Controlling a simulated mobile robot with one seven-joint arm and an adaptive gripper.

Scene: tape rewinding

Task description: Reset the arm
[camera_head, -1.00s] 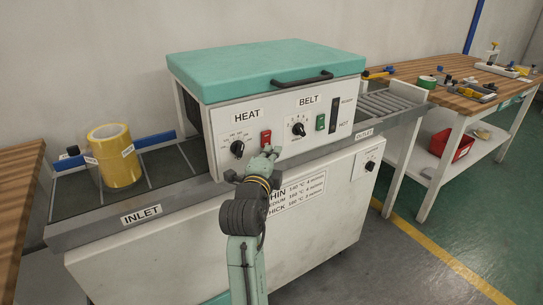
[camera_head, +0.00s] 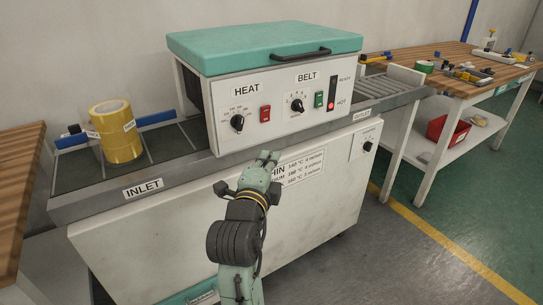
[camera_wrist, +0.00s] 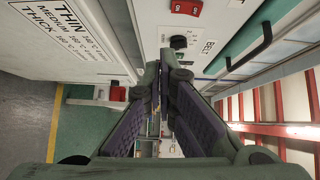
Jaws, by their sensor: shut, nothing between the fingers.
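My gripper (camera_head: 268,156) is in front of the heating machine (camera_head: 290,132), just below its control panel, in the head view. In the wrist view my gripper (camera_wrist: 158,95) shows its fingers closed together at the tips with nothing between them. It stands apart from the red HEAT switch (camera_head: 265,114), the HEAT knob (camera_head: 237,122), the BELT knob (camera_head: 297,105) and the green BELT switch (camera_head: 318,99). A red light (camera_head: 332,107) glows on the indicator beside HOT. The arm covers part of the temperature label (camera_head: 302,166).
A stack of yellow tape rolls (camera_head: 117,132) stands on the inlet belt (camera_head: 75,168) at the left. A wooden bench (camera_head: 462,78) with tools and a red bin (camera_head: 447,129) on its lower shelf is at the right. The floor in front is clear.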

